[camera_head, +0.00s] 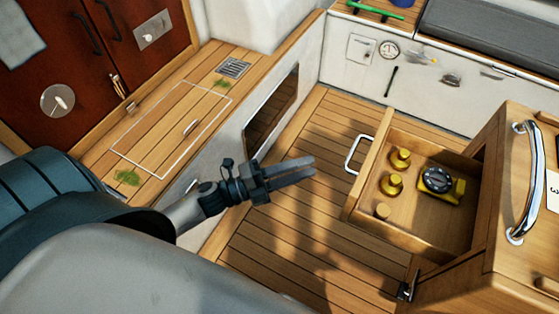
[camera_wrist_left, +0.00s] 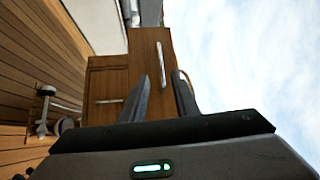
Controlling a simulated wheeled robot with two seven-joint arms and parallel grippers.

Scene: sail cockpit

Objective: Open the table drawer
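The wooden table drawer (camera_head: 418,235) is pulled well out of the table (camera_head: 500,262) in the head view. Its white bar handle (camera_head: 358,155) is on the drawer front, facing left. Several brass pieces and a yellow item with a black round top (camera_head: 436,180) are inside. My left gripper (camera_head: 312,167) is left of the handle, apart from it. Its fingers show a gap with nothing between them in the left wrist view (camera_wrist_left: 163,76). A wooden front with a bar handle (camera_wrist_left: 108,101) also shows there. My right gripper is out of view.
A chrome grab handle (camera_head: 525,180) is on the table's upper part. A wooden bench (camera_head: 165,130) lies to the left and a grey cushion (camera_head: 490,35) at the back right. The plank floor (camera_head: 270,240) between bench and drawer is clear.

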